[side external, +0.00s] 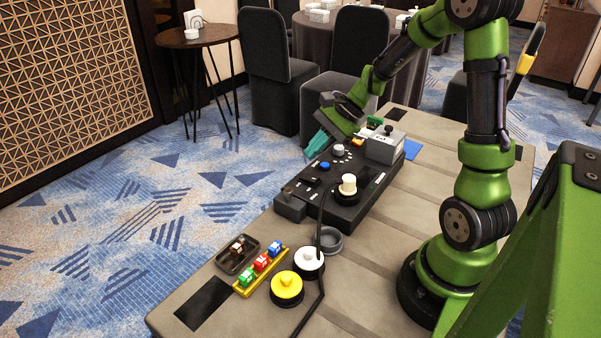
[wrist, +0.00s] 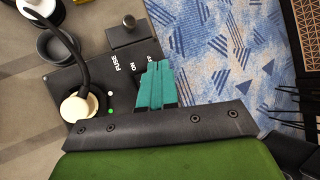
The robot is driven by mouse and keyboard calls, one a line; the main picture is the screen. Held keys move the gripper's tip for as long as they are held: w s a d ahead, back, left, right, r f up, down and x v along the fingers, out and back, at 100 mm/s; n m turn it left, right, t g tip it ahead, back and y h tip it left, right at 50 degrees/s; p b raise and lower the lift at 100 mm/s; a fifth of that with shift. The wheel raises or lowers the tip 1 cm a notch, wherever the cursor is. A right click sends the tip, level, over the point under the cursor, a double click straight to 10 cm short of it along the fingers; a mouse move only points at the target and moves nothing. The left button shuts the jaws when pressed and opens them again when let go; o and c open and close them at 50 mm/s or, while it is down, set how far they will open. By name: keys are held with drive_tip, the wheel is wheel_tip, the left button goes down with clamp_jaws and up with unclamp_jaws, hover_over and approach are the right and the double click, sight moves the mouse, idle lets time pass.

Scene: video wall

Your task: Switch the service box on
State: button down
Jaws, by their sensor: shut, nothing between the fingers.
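The service box (side external: 372,196) is a long black box on the table, with a cream plug (side external: 348,184) and black cable on its top. In the wrist view its dark panel (wrist: 95,72) carries white FUSE and ON lettering, and a white and a green light (wrist: 111,111) beside the plug. My gripper (side external: 314,152) has teal fingers, shut and empty, over the box's far-left edge. In the wrist view my fingertips (wrist: 157,66) lie close by the ON lettering and hide part of the panel. I cannot make out a switch lever or its position there.
A small block with a knob (wrist: 128,22) adjoins the box's near end. A grey box (side external: 384,148) stands at its far end. A yellow knob (side external: 287,285), a white knob (side external: 308,259), a yellow rack (side external: 247,285) and a dark tray (side external: 226,262) occupy the near table.

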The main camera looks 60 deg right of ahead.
sight(316, 178)
drive_tip(key=shift+s+f, duration=0.2)
drive_tip(key=shift+f, duration=0.85)
drive_tip(key=shift+s+f, duration=0.15)
drive_tip(key=shift+f, duration=0.9)
idle(0.4)
drive_tip(key=shift+f, duration=0.4)
drive_tip(key=shift+s+f, duration=0.1)
drive_tip(key=shift+f, duration=0.25)
idle(0.5)
drive_tip(key=shift+r, duration=0.1)
drive_tip(key=shift+r, duration=0.7)
drive_tip(key=shift+w+r, duration=0.25)
drive_tip(key=shift+r, duration=1)
drive_tip(key=shift+w+r, duration=0.25)
drive_tip(key=shift+r, duration=1)
